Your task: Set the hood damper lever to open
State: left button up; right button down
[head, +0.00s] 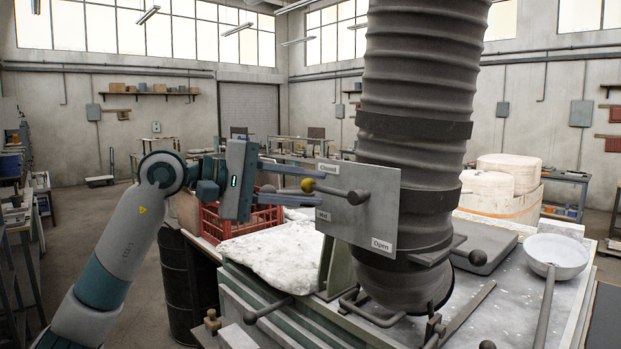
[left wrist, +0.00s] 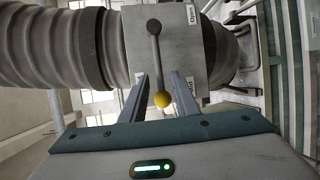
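The hood damper lever is a grey rod with a yellow knob (head: 308,185), pivoted on a grey plate (head: 381,215) in front of the ribbed duct. The plate has labels: Closed at upper left, Mid at lower left, Open at lower right. The lever points left, between Closed and Mid. My left gripper (head: 316,188) is at the plate's left side with its fingers above and below the knob. In the left wrist view, the knob (left wrist: 162,99) sits between the open fingers (left wrist: 160,84), with gaps on both sides. My right gripper is not in view.
The ribbed duct (head: 415,90) rises behind the plate. Below are a white lumpy slab (head: 268,255) and a red crate (head: 225,225). A ladle with a round bowl (head: 556,255) lies at the right of the bench.

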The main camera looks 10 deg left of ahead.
pick_arm(q)
jog(key=shift+w+d+f, duration=0.1)
jog(key=shift+w+d, duration=0.15)
jog(key=shift+d, duration=0.1)
grip_shut()
jog(key=shift+f, duration=0.1)
